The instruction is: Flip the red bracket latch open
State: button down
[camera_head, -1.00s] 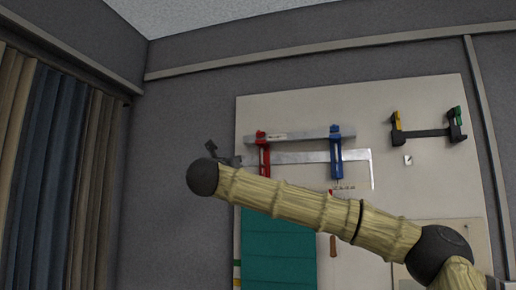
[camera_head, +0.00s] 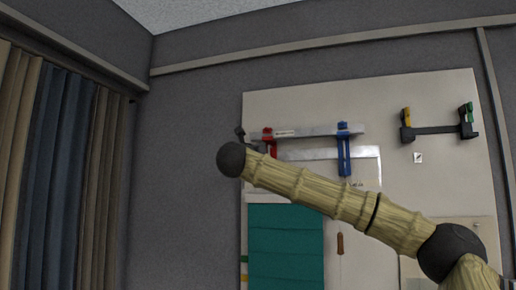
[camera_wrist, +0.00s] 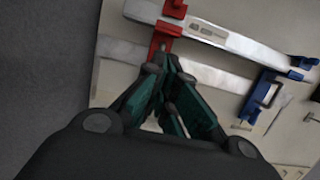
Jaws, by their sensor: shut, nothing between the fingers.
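The red bracket (camera_head: 269,141) is on the pale wall board at the left end of a silver bar, its lower part hidden behind my arm in the head view. In the wrist view the red bracket (camera_wrist: 168,29) shows at top centre, its upper red part at the bar's left end. My gripper (camera_wrist: 167,64) is shut and empty, its green-and-black fingers converging just below the bracket's lower red part. Whether the tips touch it I cannot tell. In the head view my gripper is mostly hidden behind my arm.
A blue bracket (camera_head: 343,150) holds the bar's right side; it also shows in the wrist view (camera_wrist: 262,91). A black bracket with yellow and green ends (camera_head: 438,129) is further right. A teal panel (camera_head: 285,245) hangs below. Curtains (camera_head: 60,180) are at left.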

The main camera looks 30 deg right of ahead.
aim_at(267, 138)
jog(key=w+d+r+p, duration=0.2)
jog(key=r, duration=0.1)
jog(key=w+d+r+p, duration=0.1)
jog(key=r+p, duration=0.1)
jog(key=shift+d+r, duration=0.1)
jog(key=shift+d, duration=0.2)
dwell(0.5)
jog(key=shift+r+y, duration=0.25)
jog(key=shift+y, duration=0.05)
